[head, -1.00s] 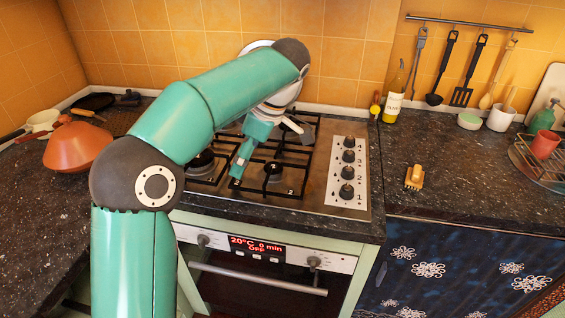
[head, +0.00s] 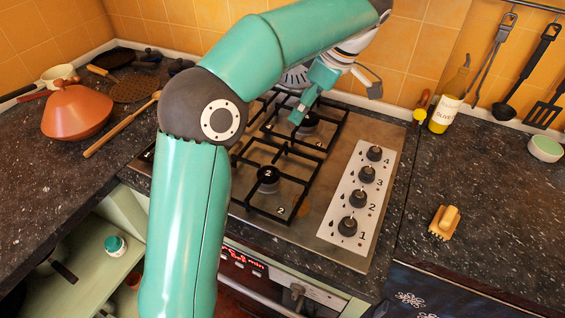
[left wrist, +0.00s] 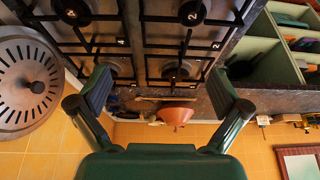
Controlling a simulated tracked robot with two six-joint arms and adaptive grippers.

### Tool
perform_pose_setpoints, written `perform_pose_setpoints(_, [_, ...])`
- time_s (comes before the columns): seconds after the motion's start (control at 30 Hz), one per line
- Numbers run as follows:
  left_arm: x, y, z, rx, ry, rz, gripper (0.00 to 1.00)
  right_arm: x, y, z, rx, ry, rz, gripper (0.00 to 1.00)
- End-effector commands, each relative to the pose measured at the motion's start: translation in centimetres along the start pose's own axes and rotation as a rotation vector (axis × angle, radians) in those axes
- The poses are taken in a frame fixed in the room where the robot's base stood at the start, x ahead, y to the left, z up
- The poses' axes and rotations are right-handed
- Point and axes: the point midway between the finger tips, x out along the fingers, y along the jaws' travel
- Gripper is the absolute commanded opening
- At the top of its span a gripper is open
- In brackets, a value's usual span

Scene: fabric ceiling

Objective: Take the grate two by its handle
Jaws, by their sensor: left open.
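Grate two (head: 303,192) is a black metal frame around the front burner marked 2 on the steel hob. It lies flat on the hob. In the left wrist view, grate two (left wrist: 183,47) is at the upper right. I cannot make out its handle for sure. My left gripper (head: 333,101) hangs above the rear part of the hob, behind grate two, with its fingers apart. In the left wrist view, my left gripper (left wrist: 160,90) is wide open with nothing between its fingertips. My right gripper is in neither view.
Another black grate (head: 340,125) lies behind grate two. The knob panel (head: 355,195) is to the right. An oil bottle (head: 448,105) and a yellow brush (head: 444,221) are further right. An orange tagine (head: 77,111) and a wooden spoon (head: 121,126) are at the left.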

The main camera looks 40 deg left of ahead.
Motion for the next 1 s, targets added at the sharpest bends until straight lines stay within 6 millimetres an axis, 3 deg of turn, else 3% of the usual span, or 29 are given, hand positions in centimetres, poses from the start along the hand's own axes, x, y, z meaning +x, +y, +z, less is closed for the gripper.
perform_pose_setpoints(0.17, [1.7, 0.0, 0.2, 0.006, 0.002, -0.002, 1.00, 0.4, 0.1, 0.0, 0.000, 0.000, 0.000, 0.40])
perform_pose_setpoints(0.6, [10.2, 0.1, 0.3, 0.005, 0.002, -0.003, 1.00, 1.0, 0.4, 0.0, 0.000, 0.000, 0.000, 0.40])
perform_pose_setpoints(1.0, [13.5, -0.3, 0.3, 0.004, 0.002, -0.005, 1.00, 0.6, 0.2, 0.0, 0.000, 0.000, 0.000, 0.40])
